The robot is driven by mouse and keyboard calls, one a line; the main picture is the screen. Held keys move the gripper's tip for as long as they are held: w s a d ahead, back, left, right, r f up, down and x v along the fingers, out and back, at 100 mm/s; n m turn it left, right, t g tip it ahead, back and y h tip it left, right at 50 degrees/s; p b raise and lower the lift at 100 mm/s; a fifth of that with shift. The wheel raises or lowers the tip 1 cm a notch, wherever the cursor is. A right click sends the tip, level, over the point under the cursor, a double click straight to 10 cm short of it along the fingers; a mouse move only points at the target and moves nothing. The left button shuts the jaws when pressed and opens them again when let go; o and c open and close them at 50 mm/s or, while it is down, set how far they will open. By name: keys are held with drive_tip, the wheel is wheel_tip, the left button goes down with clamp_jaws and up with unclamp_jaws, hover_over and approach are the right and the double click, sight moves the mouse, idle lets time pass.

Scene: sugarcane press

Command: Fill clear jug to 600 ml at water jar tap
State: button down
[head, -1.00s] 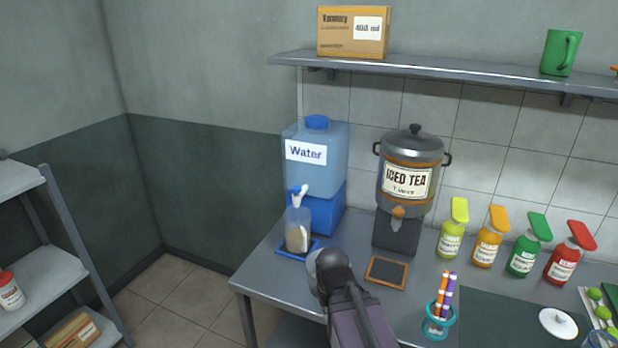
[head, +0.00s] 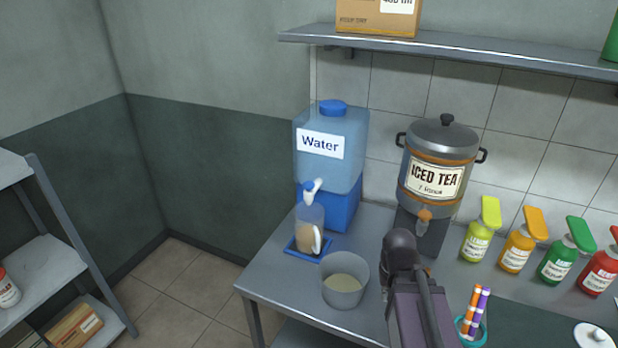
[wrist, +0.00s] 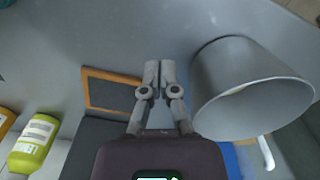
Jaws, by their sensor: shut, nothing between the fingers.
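The clear jug (head: 310,228) stands upright on a blue tray under the tap of the water jar (head: 330,160). Its white handle faces front right, and its lower part looks tan; I cannot read a level. The tap (head: 311,191) has a white lever and sits just above the jug's mouth. My gripper (wrist: 158,75) is shut and empty in the wrist view, beside a grey pot. In the head view my arm is right of that pot and hides the fingertips. A white handle (wrist: 266,153) shows behind the pot in the wrist view.
The grey pot (head: 345,292), holding something pale, stands in front of the jug near the counter's front edge. An iced tea urn (head: 436,172) is right of the water jar. Several syrup bottles and a pen cup stand further right. A wood-framed slate (wrist: 110,92) lies beside my gripper.

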drive_tip(key=shift+d, duration=0.3)
wheel_tip(320, 180, up, 32)
drive_tip(key=m+p, duration=0.4)
drive_tip(key=p, duration=2.8)
hover_over(307, 185)
drive_tip(key=s, duration=0.1)
drive_tip(key=shift+a+r+t, duration=0.1)
drive_tip(key=shift+a+t, duration=0.2)
drive_tip(key=shift+a, duration=0.05)
drive_tip(key=f+b, duration=1.3)
drive_tip(key=f, duration=0.1)
drive_tip(key=shift+w+d+b, duration=0.25)
drive_tip(key=shift+w+b, duration=0.15)
